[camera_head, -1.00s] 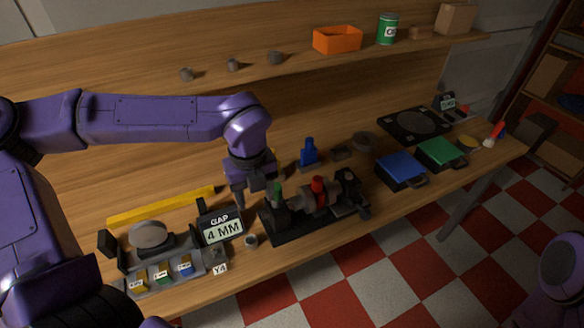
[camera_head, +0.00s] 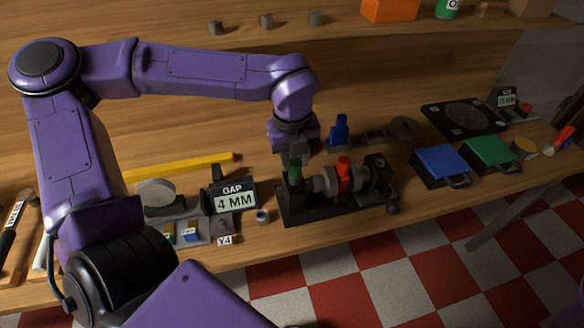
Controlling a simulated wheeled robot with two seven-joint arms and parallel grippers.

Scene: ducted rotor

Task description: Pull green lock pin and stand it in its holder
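The green lock pin (camera_head: 295,168) stands upright at the left end of the black rotor fixture (camera_head: 310,212). I cannot tell which piece is the green pin's holder. My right gripper is not in view.
A yellow bar (camera_head: 180,166) lies behind the tray. A shelf runs above the back.

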